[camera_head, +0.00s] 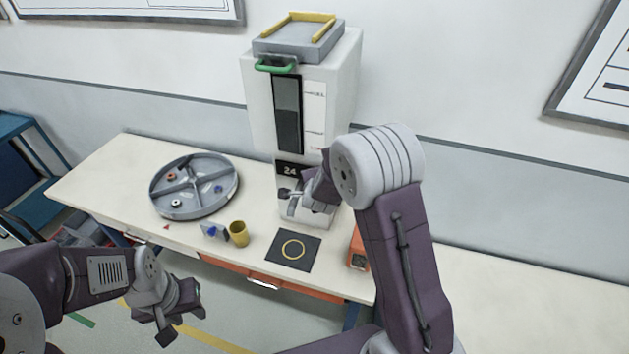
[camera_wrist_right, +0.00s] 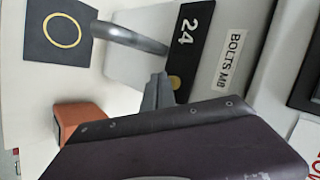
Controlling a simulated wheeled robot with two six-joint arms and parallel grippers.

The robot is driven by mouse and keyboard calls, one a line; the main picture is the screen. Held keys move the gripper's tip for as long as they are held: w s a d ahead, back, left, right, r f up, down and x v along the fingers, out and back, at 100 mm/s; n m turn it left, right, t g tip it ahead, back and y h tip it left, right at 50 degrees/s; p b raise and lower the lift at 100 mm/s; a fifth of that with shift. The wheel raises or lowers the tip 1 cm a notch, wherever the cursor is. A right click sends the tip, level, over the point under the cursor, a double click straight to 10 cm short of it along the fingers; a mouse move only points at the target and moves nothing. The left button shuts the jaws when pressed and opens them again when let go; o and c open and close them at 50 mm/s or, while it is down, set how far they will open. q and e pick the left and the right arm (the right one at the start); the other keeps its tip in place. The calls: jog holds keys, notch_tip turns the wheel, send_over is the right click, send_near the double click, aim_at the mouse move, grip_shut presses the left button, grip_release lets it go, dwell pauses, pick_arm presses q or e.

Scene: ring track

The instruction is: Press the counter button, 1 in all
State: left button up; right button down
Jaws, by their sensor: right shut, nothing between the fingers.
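The counter is a black panel (camera_head: 292,170) marked 24 low on the front of a white dispenser (camera_head: 335,90). The panel also shows in the right wrist view (camera_wrist_right: 188,38), with a small yellow round button (camera_wrist_right: 174,82) at its lower edge. My right gripper (camera_wrist_right: 158,84) is shut and empty, its tips close beside the button; I cannot tell if they touch. In the head view the right gripper (camera_head: 289,197) is just in front of the dispenser below the panel, partly hidden by its arm. My left gripper (camera_head: 182,324) hangs empty and open in front of the table.
A round grey divided tray (camera_head: 182,212), a yellow cup (camera_head: 239,233) and a black mat with a yellow ring (camera_head: 277,258) are on the table. An orange box (camera_head: 358,250) stands near my right arm. A grey curved bar (camera_wrist_right: 130,38) sticks out near the panel.

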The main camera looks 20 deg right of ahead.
pick_arm(q)
jog(key=shift+s+a, duration=0.35)
jog(key=shift+s, duration=0.1)
pick_arm(e)
jog(key=shift+w+d+r, duration=0.3)
jog(key=shift+w+r, duration=0.15)
jog(key=shift+r, duration=0.1)
dwell(0.7)
pick_arm(q)
jog(key=shift+f, duration=0.1)
jog(key=shift+w+d+f+b, duration=0.1)
jog(key=shift+w+f+b, duration=0.15)
jog(key=shift+f+b, duration=0.2)
pick_arm(e)
jog(key=shift+s+a+f, duration=0.1)
jog(key=shift+s+f, duration=0.15)
jog(key=shift+f, duration=0.25)
pick_arm(q)
jog(key=shift+w+d+f, duration=0.15)
jog(key=shift+w+d, duration=0.3)
jog(key=shift+d, duration=0.05)
pick_arm(e)
jog(key=s+a, duration=0.1)
jog(key=s+a+f, duration=0.1)
jog(key=s, duration=0.1)
jog(key=shift+s+a, duration=0.1)
jog(key=shift+s, duration=0.15)
